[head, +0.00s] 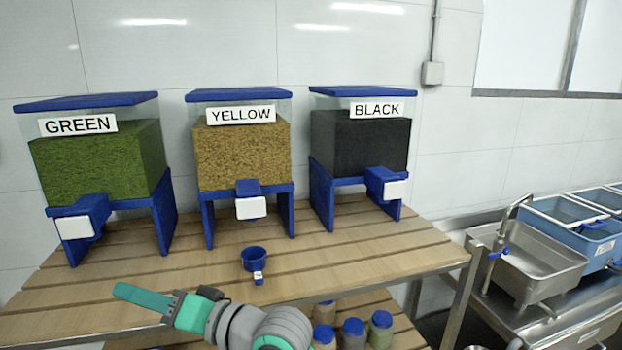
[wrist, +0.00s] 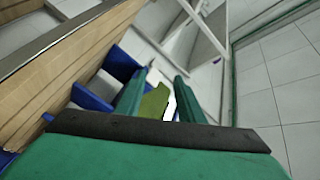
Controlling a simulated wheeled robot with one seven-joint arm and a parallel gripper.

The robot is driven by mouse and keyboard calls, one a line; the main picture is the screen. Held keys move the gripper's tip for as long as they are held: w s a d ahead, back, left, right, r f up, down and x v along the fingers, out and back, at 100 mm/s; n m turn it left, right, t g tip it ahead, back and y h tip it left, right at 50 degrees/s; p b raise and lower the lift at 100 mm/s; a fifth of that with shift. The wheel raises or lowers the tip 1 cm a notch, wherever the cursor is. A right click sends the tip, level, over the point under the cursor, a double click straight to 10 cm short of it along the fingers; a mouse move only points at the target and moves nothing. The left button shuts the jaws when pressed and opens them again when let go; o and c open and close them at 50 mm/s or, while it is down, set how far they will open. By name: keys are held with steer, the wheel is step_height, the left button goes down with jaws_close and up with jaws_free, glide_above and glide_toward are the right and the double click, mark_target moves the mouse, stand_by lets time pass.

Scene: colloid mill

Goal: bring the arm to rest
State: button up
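My gripper (head: 120,290) is at the lower left in the head view, its teal fingers pointing left over the front part of the slatted wooden table (head: 350,235). In the wrist view the two green fingers of my gripper (wrist: 163,78) stand apart with a gap between them. A green patch (wrist: 153,104) and a white patch show in that gap; they look like background, and I see nothing gripped. My wrist and forearm reach in from the bottom of the head view.
A small blue cup (head: 254,258) stands on the table, right of my gripper. Behind are the GREEN (head: 100,160), YELLOW (head: 242,155) and BLACK (head: 360,140) dispensers. Several lidded jars (head: 352,330) stand below the tabletop. A steel sink (head: 535,262) is at right.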

steer(key=w+d+f+m+t+h, duration=0.4)
steer(key=d+f+m+t, duration=0.45)
steer(key=f+t, duration=0.35)
steer(key=s+d+f+m+t+h, duration=0.1)
steer(key=s+d+f+m+h, duration=0.2)
steer(key=f, duration=0.5)
steer(key=s+d+f+m+h, duration=0.1)
steer(key=s+d+f+h, duration=0.35)
steer(key=f, duration=0.35)
steer(key=s+d+f+n+g+h, duration=0.1)
steer(key=s+d+f+h, duration=0.3)
steer(key=s, duration=0.3)
steer(key=s+d+f+n+h, duration=0.1)
steer(key=s+d+f+n, duration=0.1)
steer(key=s+d+f, duration=0.35)
steer(key=s+d+n+g, duration=0.1)
steer(key=s+n, duration=0.4)
steer(key=s, duration=1.1)
steer(key=shift+d+f+n+g+h, duration=0.35)
steer(key=shift+d+h, duration=0.1)
steer(key=shift+d, duration=0.45)
